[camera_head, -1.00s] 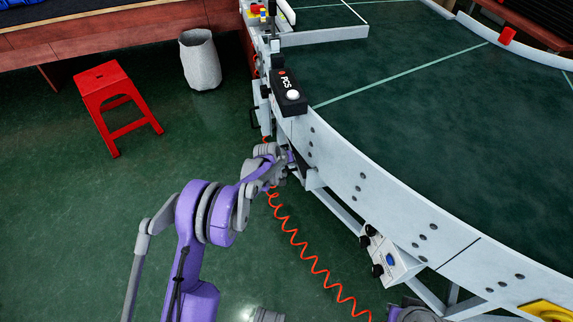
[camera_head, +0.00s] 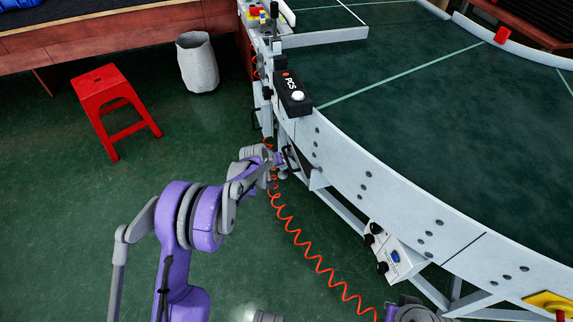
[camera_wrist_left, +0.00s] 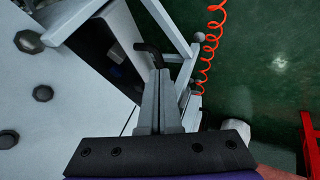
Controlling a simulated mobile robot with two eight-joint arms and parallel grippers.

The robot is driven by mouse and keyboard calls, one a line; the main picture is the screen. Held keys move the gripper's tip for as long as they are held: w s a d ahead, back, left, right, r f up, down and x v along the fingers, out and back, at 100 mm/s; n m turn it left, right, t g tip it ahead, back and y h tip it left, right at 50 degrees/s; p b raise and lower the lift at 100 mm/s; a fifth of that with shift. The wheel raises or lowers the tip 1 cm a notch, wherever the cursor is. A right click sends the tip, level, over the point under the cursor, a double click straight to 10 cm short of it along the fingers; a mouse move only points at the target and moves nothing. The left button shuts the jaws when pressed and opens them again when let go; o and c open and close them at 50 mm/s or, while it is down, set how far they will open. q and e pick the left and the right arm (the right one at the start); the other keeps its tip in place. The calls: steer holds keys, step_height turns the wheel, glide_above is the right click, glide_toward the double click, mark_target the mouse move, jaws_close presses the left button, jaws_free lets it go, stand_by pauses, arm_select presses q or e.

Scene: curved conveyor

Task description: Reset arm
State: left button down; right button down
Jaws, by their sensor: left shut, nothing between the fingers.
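My left arm, purple and grey, comes up from the lower left in the head view. Its gripper (camera_head: 286,160) is beside the outer side wall of the curved conveyor (camera_head: 352,178), below the black PGS box (camera_head: 293,95). The left wrist view shows its two grey fingers (camera_wrist_left: 158,78) together with nothing between them. Their tips are near a black bent handle (camera_wrist_left: 148,52) by the conveyor frame; I cannot tell whether they touch it. My right gripper does not show clearly in these frames.
A coiled orange hose (camera_head: 313,258) hangs close to my left gripper. A control box with knobs (camera_head: 394,254) sits lower on the conveyor frame. A red stool (camera_head: 98,82) and a grey bin (camera_head: 199,62) stand on the left; open green floor lies between.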

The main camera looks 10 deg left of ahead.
arm_select(q)
steer(key=p+v, duration=0.1)
steer(key=v, duration=0.5)
steer(key=shift+s+r, duration=0.2)
steer(key=shift+r, duration=0.1)
steer(key=shift+d, duration=0.15)
